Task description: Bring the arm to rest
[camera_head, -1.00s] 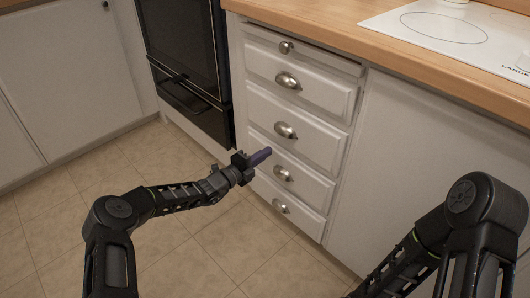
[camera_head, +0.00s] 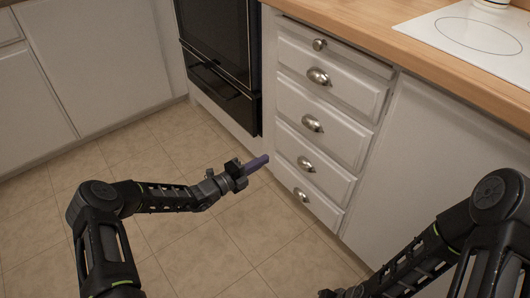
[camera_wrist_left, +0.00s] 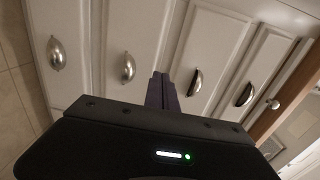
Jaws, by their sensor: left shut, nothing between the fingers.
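My left gripper (camera_head: 255,164) reaches in from the left over the floor, in front of the drawer stack. Its purple fingers are together with nothing between them. They also show in the left wrist view (camera_wrist_left: 161,92), pointing at the white drawer fronts. In the head view there is floor between the fingers and the lower drawers. My right arm (camera_head: 440,240) is at the lower right, bent downward. Something dark at its lower end shows at the bottom edge, but the right fingers cannot be made out.
White drawers (camera_head: 326,133) with metal cup handles stand under a wooden counter (camera_head: 420,60) with a white cooktop (camera_head: 470,35). A black oven (camera_head: 217,50) is left of them. A white cabinet (camera_head: 100,60) stands at the far left. The tiled floor (camera_head: 200,240) is clear.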

